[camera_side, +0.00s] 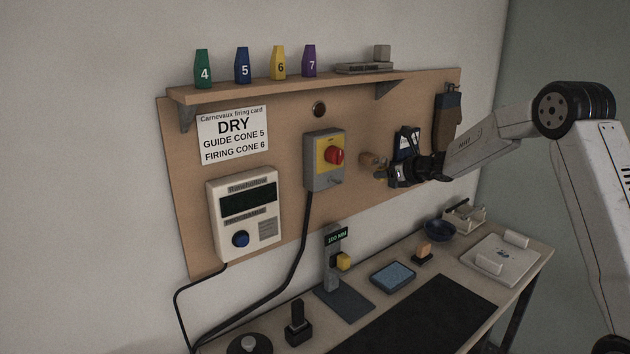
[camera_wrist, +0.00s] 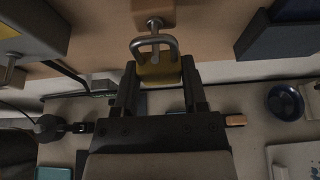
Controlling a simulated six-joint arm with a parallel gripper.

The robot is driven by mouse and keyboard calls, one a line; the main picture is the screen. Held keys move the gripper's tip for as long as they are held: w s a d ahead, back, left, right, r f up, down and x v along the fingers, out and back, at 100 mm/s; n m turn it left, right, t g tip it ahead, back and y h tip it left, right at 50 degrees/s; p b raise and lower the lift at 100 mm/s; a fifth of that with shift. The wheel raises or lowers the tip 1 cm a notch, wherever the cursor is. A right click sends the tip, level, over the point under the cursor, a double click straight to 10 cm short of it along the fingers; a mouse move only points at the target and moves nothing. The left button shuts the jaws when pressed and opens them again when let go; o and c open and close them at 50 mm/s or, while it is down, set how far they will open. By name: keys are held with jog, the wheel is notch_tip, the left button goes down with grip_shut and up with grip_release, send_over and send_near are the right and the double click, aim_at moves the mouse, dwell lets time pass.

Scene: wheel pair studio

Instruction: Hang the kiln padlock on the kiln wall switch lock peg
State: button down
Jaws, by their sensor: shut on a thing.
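The padlock (camera_wrist: 160,74) has a yellow body and a steel shackle. My gripper (camera_wrist: 159,68) is shut on its body, with one finger on each side, in the wrist view. The shackle stands at a round metal peg (camera_wrist: 155,23) on the board; I cannot tell whether it still rests on that peg. In the side view my gripper (camera_side: 386,174) is right of the wall switch (camera_side: 324,160), a grey box with a yellow plate and red knob. A small lock peg (camera_side: 335,181) shows low on the switch. The padlock is small and dark there.
The board (camera_side: 290,180) also carries a controller (camera_side: 244,213), a firing card (camera_side: 234,134) and a shelf (camera_side: 280,89) with numbered cones. A cable (camera_side: 304,240) runs down from the switch. The bench below holds several small items.

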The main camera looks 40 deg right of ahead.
jog(key=shift+s, duration=0.9)
dwell(0.3)
jog(key=shift+s, duration=1)
jog(key=c, duration=0.8)
grip_release()
grip_shut()
jog(key=shift+a, duration=0.1)
